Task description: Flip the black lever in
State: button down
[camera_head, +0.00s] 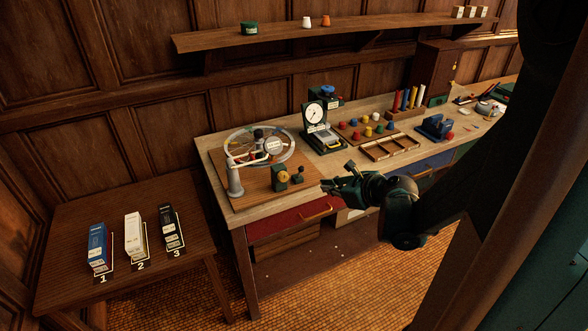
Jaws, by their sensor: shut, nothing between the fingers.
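My gripper (327,187) is dark and shut, with nothing between its fingers. It is near the front edge of the workbench (226,146), pointing left toward a wooden board (246,198). On the board is a small dark block with a yellow round part (282,178). A small black piece (298,174) sits just right of it, apart from my gripper; it may be the black lever, but it is too small to tell its position. A pale curved arm on a grey post (235,182) and a round clear ring with a dial also stand on this board.
A side table (62,225) at left holds three boxes numbered 1 to 3. A red drawer (285,222) is below the bench edge.

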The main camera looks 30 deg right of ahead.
jog(key=shift+d+f+m+t, duration=0.15)
jog(key=shift+d+f+m, duration=0.1)
jog(key=shift+d+m, duration=0.25)
jog(key=shift+d+f+m+t, duration=0.15)
jog(key=shift+d+f+m, duration=0.05)
jog(key=shift+d+m, duration=0.25)
jog(key=shift+d, duration=0.1)
jog(key=shift+w+f, duration=0.1)
jog(key=shift+w, duration=0.05)
jog(key=w+r+b+x, duration=0.1)
jog(key=r+b+x, duration=0.1)
jog(key=x, duration=1)
jog(key=shift+w+a, duration=0.25)
jog(key=shift+w, duration=0.2)
jog(key=shift+r, duration=0.2)
jog(key=shift+w+r+p, duration=0.15)
jog(key=shift+p, duration=0.15)
